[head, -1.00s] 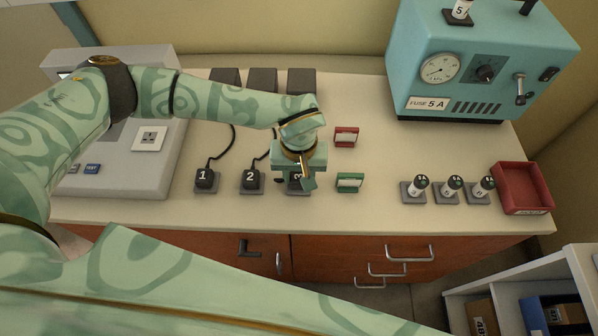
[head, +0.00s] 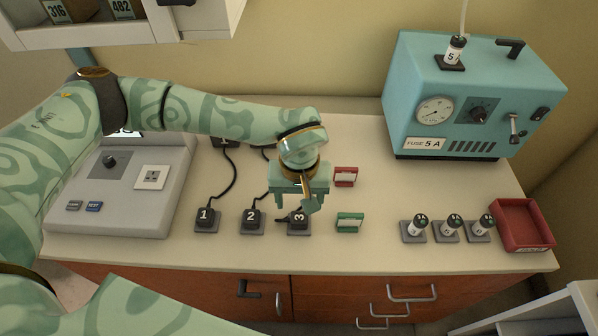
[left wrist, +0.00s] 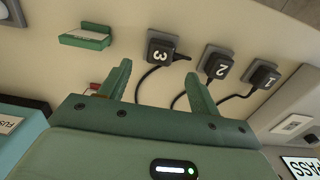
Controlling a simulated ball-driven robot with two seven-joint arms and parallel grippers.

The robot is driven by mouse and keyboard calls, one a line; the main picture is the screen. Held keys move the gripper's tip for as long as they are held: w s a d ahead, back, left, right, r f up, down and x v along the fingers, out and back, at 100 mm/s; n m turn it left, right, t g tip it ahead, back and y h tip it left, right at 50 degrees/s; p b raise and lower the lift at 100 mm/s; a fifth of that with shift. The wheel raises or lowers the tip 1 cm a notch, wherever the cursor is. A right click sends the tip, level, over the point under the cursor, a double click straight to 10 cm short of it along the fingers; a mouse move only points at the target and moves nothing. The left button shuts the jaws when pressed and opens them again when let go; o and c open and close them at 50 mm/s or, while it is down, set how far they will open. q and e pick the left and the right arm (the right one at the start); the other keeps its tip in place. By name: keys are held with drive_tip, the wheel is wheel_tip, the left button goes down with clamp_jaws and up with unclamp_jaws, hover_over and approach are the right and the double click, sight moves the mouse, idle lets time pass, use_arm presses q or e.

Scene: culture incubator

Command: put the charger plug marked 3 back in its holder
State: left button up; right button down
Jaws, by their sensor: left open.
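The black charger plug marked 3 (head: 298,218) rests on its grey square holder (head: 299,232), at the right end of the row of plugs. It also shows in the left wrist view (left wrist: 160,49), with a short black cable end pointing sideways toward plug 2. I cannot tell whether it is fully seated. My left gripper (head: 296,203) is open and empty, just above and behind plug 3. In the left wrist view its two fingers (left wrist: 159,74) are spread, with plug 3 beyond their tips and apart from them. My right gripper is not in view.
Plug 1 (head: 205,216) and plug 2 (head: 252,217) stand on bases to the left. A green card stand (head: 349,222) and a red one (head: 345,176) are close on the right. Fuses, a red tray (head: 523,224) and a teal machine (head: 470,100) lie farther right.

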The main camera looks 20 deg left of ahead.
use_arm(q)
wheel_tip(320, 180, up, 9)
drive_tip(key=shift+r+p, duration=0.15)
drive_tip(key=shift+p, duration=0.15)
idle(0.5)
